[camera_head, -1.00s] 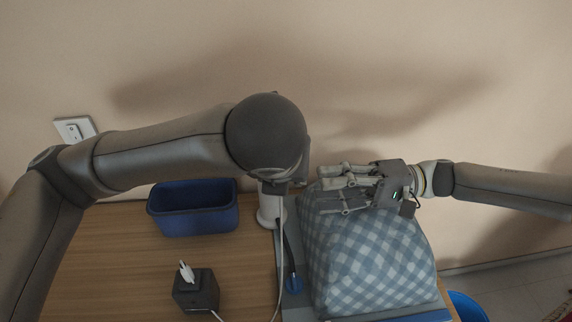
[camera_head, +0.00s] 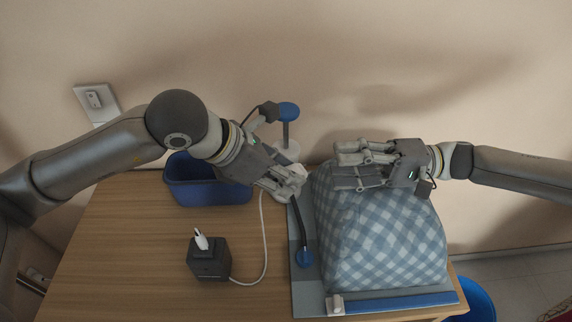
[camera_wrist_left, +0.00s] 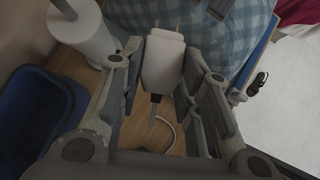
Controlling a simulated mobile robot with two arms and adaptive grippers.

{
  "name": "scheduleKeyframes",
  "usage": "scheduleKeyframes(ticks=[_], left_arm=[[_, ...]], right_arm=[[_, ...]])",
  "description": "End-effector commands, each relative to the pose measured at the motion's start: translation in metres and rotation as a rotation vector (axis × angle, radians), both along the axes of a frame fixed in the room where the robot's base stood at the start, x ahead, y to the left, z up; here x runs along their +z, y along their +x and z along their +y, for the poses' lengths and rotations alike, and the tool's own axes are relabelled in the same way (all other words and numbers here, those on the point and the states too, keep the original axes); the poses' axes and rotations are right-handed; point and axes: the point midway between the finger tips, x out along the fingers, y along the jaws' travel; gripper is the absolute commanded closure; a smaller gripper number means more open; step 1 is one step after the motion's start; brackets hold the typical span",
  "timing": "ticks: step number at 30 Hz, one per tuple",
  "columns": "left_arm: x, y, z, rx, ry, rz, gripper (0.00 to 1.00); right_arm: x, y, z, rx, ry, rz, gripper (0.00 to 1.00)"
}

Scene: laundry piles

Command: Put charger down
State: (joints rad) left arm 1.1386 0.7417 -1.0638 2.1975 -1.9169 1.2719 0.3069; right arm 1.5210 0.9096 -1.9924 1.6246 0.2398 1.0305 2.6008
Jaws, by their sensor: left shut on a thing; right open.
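The white charger (camera_wrist_left: 162,62) is held between the fingers of my left gripper in the left wrist view, its two metal prongs pointing up in that picture. My left gripper (camera_head: 292,186) is shut on it in the head view, above the table between the blue bin and the checked cloth bundle. There the charger is mostly hidden by the fingers. A white cable (camera_head: 265,240) runs from the dark box to near this gripper. My right gripper (camera_head: 345,165) is open at the upper left part of the checked cloth bundle (camera_head: 385,240).
A dark box (camera_head: 209,262) with a white plug on top stands on the wooden table (camera_head: 130,250). A blue bin (camera_head: 205,192) and a blue-topped white stand (camera_head: 289,112) are behind. The bundle lies on a grey board (camera_head: 308,285). The table's left side is clear.

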Motion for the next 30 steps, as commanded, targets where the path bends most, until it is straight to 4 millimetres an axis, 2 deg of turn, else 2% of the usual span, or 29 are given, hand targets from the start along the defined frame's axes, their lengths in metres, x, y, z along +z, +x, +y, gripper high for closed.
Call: scheduleKeyframes(ticks=[18,30], left_arm=[[-0.028,-0.008,0.014,-0.409,0.001,0.002,1.0],[-0.031,-0.009,0.015,-0.461,0.001,-0.001,1.0]], right_arm=[[0.0,0.0,0.0,0.0,0.0,0.0,0.56],[0.0,0.0,0.0,0.0,0.0,0.0,0.56]])
